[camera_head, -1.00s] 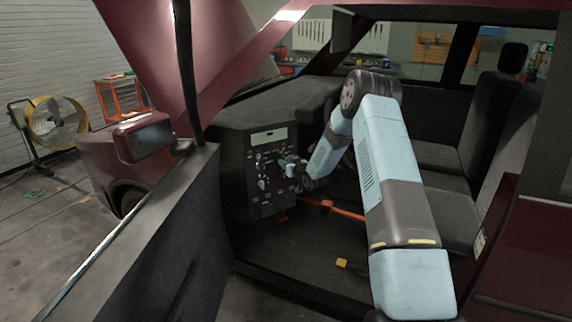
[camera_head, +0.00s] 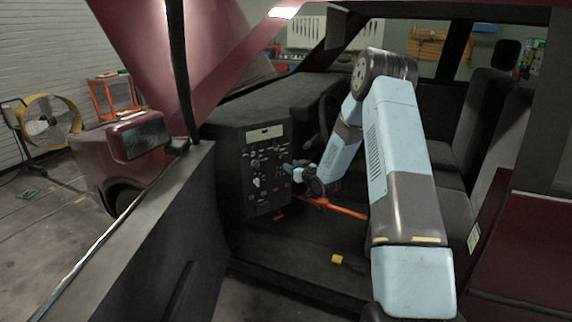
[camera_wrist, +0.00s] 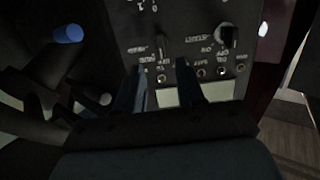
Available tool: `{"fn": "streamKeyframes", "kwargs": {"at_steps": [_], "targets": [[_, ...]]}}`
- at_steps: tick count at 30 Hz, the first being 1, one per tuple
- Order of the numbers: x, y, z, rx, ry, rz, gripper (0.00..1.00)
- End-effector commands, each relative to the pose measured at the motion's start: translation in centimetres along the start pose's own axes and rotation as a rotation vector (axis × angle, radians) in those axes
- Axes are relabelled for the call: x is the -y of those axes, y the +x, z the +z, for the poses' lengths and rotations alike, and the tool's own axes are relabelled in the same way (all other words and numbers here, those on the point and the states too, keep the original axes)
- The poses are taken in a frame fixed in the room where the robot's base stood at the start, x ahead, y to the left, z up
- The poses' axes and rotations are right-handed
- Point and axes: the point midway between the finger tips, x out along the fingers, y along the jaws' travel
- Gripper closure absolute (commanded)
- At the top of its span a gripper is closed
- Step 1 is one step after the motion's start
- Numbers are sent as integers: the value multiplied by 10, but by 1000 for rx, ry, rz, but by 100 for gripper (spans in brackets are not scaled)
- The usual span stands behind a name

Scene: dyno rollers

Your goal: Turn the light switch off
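A black control panel (camera_head: 235,170) with several knobs, switches and a pale display (camera_head: 264,134) stands at the dashboard inside the car. My gripper (camera_head: 293,170) is in front of its right side. In the wrist view my gripper (camera_wrist: 160,68) has its two dark fingers apart, pointing at the panel (camera_wrist: 190,45). A small toggle switch (camera_wrist: 162,74) shows between the fingertips, and nothing is seen gripped. Whether the fingers touch the panel cannot be told. The labels are too blurred to tell which switch is the light switch.
A larger knob (camera_wrist: 227,34) lies right of the fingers in the wrist view, and a blue-ended part (camera_wrist: 68,34) at left. The open car door (camera_head: 150,230) stands left of my arm, and seats (camera_head: 485,120) lie right. An orange bar (camera_head: 335,208) runs below my gripper.

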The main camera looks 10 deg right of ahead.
Motion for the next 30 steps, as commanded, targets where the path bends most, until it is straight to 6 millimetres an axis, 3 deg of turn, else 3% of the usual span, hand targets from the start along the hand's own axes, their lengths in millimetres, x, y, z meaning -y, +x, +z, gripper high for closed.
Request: {"fn": "streamKeyframes", "kwargs": {"at_steps": [3, 9, 23, 26, 30], "targets": [[0, -20, 0, 1, 0, 1, 62], [0, -40, 0, 1, -1, 0, 62], [0, -46, 0, 2, -2, 0, 62], [1, -47, -8, 17, -11, 5, 62], [2, -53, -32, 68, -41, 26, 62]]}}
